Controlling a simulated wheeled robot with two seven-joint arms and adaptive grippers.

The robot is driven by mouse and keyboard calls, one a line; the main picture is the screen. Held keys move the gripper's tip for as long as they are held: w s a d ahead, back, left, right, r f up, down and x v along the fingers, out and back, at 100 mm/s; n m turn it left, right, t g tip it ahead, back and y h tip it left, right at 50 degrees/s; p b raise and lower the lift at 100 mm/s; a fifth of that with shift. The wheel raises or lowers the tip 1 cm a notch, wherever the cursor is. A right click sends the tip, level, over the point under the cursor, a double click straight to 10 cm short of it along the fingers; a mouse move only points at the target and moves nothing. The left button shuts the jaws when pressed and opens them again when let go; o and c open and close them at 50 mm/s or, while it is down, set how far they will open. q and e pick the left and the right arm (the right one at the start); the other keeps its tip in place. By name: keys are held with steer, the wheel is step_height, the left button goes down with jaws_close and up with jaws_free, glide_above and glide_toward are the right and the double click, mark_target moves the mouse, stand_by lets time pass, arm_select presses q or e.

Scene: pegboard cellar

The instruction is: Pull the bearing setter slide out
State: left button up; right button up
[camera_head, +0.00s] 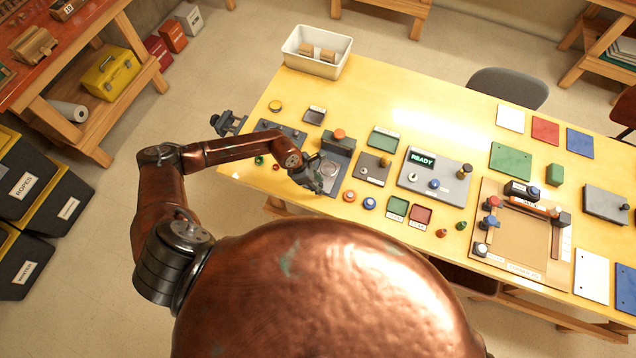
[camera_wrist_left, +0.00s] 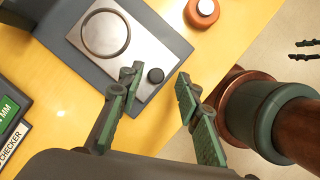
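The bearing setter (camera_head: 341,143) is a dark grey block near the left end of the yellow table, with an orange cap on top. Its slide (camera_head: 328,175) is a metal plate with a round ring; in the left wrist view the plate (camera_wrist_left: 140,58) carries a small black knob (camera_wrist_left: 155,75). My left gripper (camera_head: 313,179) is at the slide's front end. In the left wrist view its green fingers (camera_wrist_left: 157,84) are apart, one on each side of the knob; I see no contact. My right gripper (camera_wrist_left: 304,50) shows as two small dark fingers, apart, beyond the table edge.
A checker (camera_head: 373,168) and a READY display unit (camera_head: 433,176) stand farther right. A white bin (camera_head: 316,63) is at the back. Floor lies beyond the front edge.

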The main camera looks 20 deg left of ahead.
arm_select(q)
steer(key=shift+w, duration=0.1)
steer(key=v, duration=1.2)
arm_select(e)
steer(key=shift+w+d, duration=0.1)
steer(key=shift+w, duration=0.25)
